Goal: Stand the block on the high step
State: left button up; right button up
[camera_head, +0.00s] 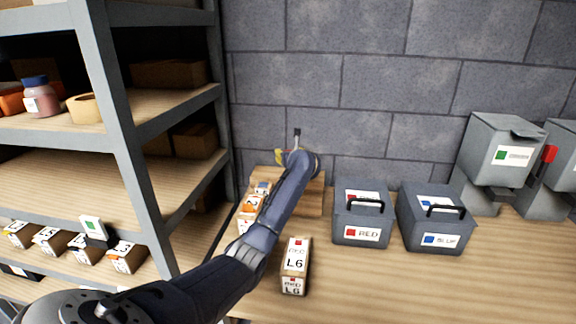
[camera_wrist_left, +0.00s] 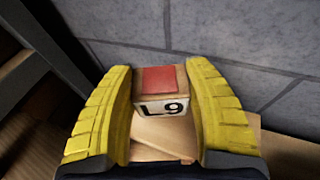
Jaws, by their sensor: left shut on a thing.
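My left gripper (camera_head: 281,157) is at the back of the bench by the wall, over the wooden steps (camera_head: 314,197). The wrist and forearm hide most of it and part of the steps in the head view. In the left wrist view its yellow fingers (camera_wrist_left: 160,85) are shut on a block (camera_wrist_left: 158,106) with a red patch and a label that reads L9. Pale wood shows under and in front of the block; I cannot tell whether it touches. My right gripper is not in view.
Another block (camera_head: 294,265), marked L6, stands on the bench in front. Grey RED (camera_head: 362,213) and BLUE (camera_head: 434,217) boxes stand right. A shelf rack (camera_head: 125,110) is at left. The bench's front right is clear.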

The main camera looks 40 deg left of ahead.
pick_arm(q)
jog(key=shift+f, duration=2.25)
jog(key=shift+f, duration=0.1)
jog(key=o, duration=1.2)
jog(key=shift+v, duration=2.05)
